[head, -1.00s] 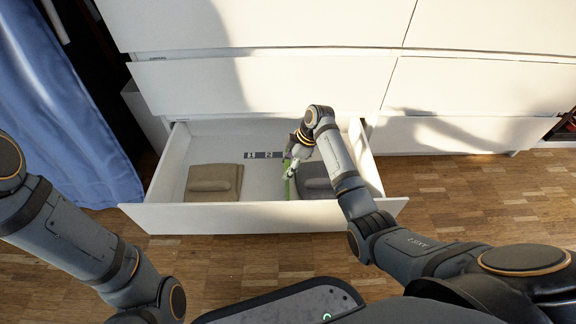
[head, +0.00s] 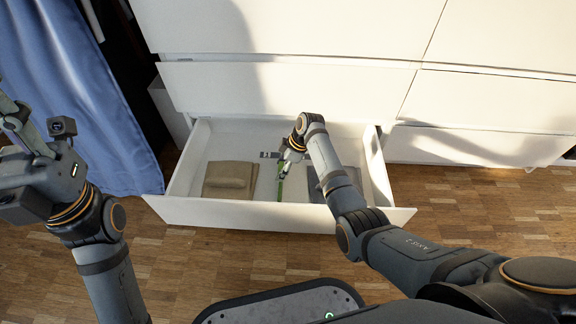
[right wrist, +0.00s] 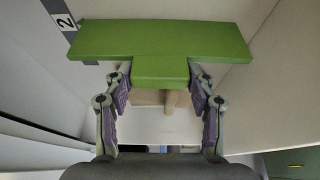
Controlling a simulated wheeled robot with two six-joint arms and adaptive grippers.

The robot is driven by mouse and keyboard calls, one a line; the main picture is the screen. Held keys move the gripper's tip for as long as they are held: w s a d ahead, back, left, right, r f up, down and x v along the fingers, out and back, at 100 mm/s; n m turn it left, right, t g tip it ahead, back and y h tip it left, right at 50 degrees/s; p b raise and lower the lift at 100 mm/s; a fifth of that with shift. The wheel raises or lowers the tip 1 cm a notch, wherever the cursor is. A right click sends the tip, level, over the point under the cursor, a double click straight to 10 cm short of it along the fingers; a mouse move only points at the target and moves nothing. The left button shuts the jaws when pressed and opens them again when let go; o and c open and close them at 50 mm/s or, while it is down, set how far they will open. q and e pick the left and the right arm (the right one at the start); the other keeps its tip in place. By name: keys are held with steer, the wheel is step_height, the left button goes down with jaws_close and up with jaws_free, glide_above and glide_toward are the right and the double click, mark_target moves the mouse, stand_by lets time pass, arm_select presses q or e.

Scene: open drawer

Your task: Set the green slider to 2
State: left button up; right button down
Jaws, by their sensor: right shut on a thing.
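The green slider (head: 281,188) stands in the open drawer (head: 290,214), between two folded cloths. In the right wrist view the slider (right wrist: 160,40) is a flat green T shape. My right gripper (head: 284,168) is shut on its short stem, with a finger on each side in the wrist view (right wrist: 160,95). A label with a 2 (right wrist: 66,22) shows beside the slider's left end there. In the head view the label strip (head: 268,155) lies behind, partly hidden by my right arm. My left gripper (head: 18,125) is at the far left, away from the drawer; its fingertips are unclear.
A brown folded cloth (head: 229,180) lies in the drawer's left part and a dark grey one (head: 317,184) in its right part, partly behind my arm. White drawer fronts (head: 290,90) rise behind. A blue curtain (head: 60,90) hangs at the left.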

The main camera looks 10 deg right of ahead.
steer(key=shift+c, duration=2.2)
jaws_free()
steer(key=v, duration=1.2)
